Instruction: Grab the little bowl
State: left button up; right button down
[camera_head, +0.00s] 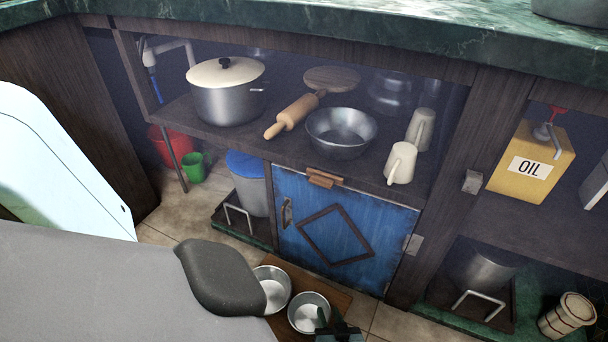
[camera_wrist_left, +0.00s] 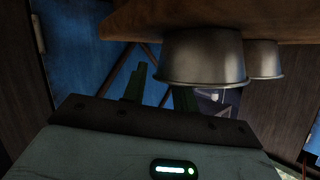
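Two small silver metal bowls stand side by side on a brown wooden board at the bottom of the head view: a left bowl (camera_head: 272,284) and a right bowl (camera_head: 309,308). My left gripper (camera_head: 337,326) is at the right bowl's near right side. The wrist view is upside down and shows the near bowl (camera_wrist_left: 200,55) and the other bowl (camera_wrist_left: 263,58). There the left gripper's green fingers (camera_wrist_left: 160,90) are apart, one beside the near bowl, the other partly hidden by its rim, seemingly inside. My right gripper is not in view.
A larger metal bowl (camera_head: 341,132), a rolling pin (camera_head: 292,115), a lidded pot (camera_head: 227,92) and mugs (camera_head: 401,163) stand on the shelf above. A yellow oil can (camera_head: 531,162) is at right.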

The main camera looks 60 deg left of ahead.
pick_arm(q)
jog(key=shift+w+a, duration=0.1)
jog(key=shift+a, duration=0.2)
grip_shut()
jog(key=shift+f, duration=0.1)
